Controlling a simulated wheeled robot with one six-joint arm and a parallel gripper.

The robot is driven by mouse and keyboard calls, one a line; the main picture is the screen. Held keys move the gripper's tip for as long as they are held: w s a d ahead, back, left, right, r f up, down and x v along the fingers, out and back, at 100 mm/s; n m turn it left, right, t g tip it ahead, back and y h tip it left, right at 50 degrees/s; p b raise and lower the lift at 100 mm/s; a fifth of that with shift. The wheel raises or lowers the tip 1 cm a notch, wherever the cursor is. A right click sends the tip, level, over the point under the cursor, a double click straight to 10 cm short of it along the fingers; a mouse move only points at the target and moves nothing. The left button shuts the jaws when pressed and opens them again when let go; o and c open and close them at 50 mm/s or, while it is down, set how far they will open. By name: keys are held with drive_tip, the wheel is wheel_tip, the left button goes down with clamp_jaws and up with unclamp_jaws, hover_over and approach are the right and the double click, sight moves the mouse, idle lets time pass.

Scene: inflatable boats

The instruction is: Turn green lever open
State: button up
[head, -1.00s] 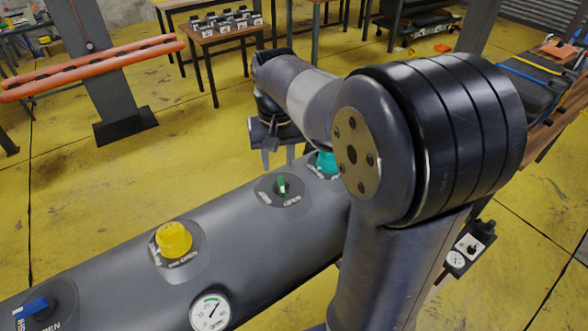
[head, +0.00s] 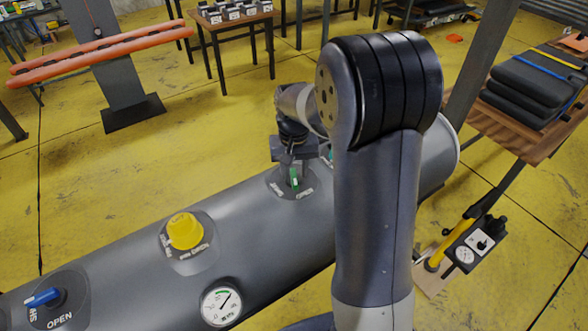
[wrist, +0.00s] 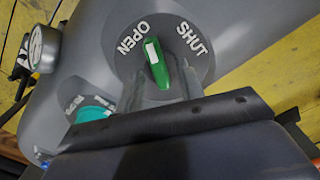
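The green lever (head: 294,178) sits on a round dark plate on top of the grey tube. In the wrist view the green lever (wrist: 163,70) has a white tip pointing up, between the words OPEN on the left and SHUT on the right, a little nearer OPEN. My gripper (head: 290,163) is down at the lever, pointing at the plate. In the wrist view my gripper (wrist: 162,88) has one finger on each side of the lever, apparently with gaps. Whether either finger touches it is unclear. The finger ends are partly hidden in the head view.
Along the grey tube (head: 130,262) sit a yellow knob (head: 185,231), a blue lever (head: 42,297) and a pressure gauge (head: 221,304). A teal knob (wrist: 92,113) lies close beside my gripper. A pump with a gauge (head: 470,245) stands to the right.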

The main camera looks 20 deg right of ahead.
drive_tip(key=shift+f, duration=0.4)
drive_tip(key=shift+c, duration=0.4)
clamp_jaws()
